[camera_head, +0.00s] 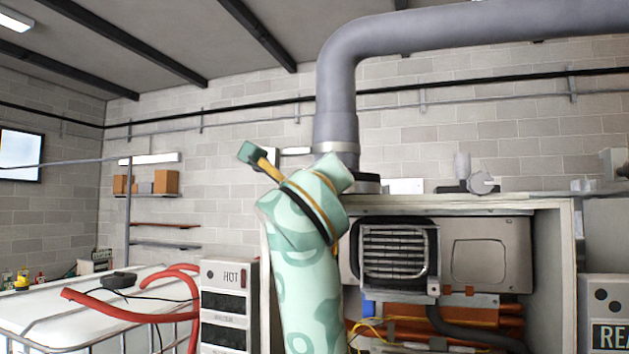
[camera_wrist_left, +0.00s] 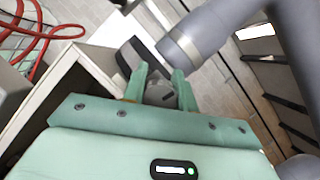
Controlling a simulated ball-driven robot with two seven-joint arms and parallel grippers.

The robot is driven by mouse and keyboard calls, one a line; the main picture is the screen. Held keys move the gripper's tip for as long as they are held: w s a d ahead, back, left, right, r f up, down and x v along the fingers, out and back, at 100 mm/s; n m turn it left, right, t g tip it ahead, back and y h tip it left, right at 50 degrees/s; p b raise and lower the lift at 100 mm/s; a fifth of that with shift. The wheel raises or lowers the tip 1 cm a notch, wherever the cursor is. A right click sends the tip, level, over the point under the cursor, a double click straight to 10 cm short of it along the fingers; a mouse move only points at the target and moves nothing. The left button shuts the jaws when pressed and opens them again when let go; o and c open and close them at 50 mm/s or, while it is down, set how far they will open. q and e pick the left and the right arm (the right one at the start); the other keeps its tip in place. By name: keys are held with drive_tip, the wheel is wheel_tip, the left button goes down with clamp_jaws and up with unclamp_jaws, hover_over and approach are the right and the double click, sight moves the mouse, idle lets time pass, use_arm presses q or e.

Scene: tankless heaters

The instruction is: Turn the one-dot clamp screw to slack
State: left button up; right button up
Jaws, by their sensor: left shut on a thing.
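In the wrist view my left gripper (camera_wrist_left: 160,88) has its two mint-green fingers closed on a small grey screw head (camera_wrist_left: 160,94) with a dark slot, just beside the end of the grey flue pipe (camera_wrist_left: 190,45). I cannot make out any dot mark on it. In the head view the flue pipe (camera_head: 336,90) comes down to a pale clamp band (camera_head: 336,147) above the heater cabinet. My mint-green patterned arm stands in front of the pipe's foot and hides the screw and fingers there. My right gripper is in neither view.
The open heater cabinet (camera_head: 566,270) has a fan grille (camera_head: 395,252) and orange parts inside. A grey fitting (camera_head: 481,183) sits on top.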

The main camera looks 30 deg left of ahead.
use_arm(q)
drive_tip(key=o, duration=1)
drive_tip(key=shift+c, duration=0.2)
drive_tip(key=shift+f, duration=0.1)
